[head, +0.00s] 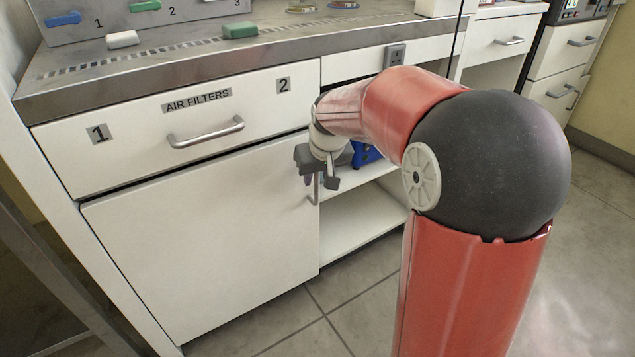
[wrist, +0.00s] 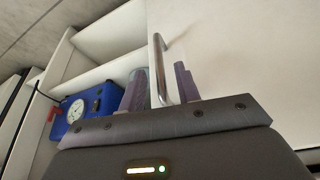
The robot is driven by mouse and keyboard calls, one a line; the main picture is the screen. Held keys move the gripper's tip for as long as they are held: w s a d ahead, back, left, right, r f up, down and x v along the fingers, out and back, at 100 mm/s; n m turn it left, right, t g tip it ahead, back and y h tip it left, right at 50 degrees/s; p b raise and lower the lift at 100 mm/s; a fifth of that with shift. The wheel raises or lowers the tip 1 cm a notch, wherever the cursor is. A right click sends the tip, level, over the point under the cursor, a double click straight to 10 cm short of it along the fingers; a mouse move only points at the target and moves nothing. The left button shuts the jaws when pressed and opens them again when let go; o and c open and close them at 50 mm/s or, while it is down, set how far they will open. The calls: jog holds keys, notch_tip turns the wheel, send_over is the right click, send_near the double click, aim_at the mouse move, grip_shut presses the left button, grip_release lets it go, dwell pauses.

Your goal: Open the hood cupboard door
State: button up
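The white hood cupboard door (head: 200,240) is below the AIR FILTERS drawer (head: 200,105) and looks shut. Its upright metal bar handle (head: 315,190) is near the door's upper right edge, partly hidden by my gripper (head: 321,176). In the wrist view, the handle (wrist: 157,68) stands out from the pale door panel (wrist: 240,60) and reaches down between the two purplish fingers of my gripper (wrist: 161,88). The fingers look apart, with a small gap beside the bar. I see no clear grip on it.
Open shelves (head: 355,215) are right of the door, with a blue device with a dial (wrist: 82,108) on one. The drawer's handle (head: 206,132) sticks out above the door. The worktop (head: 180,60) overhangs. Tiled floor (head: 290,325) in front of the door is clear.

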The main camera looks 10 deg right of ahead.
aim_at(317, 180)
jog(key=shift+x, duration=1.9)
grip_shut()
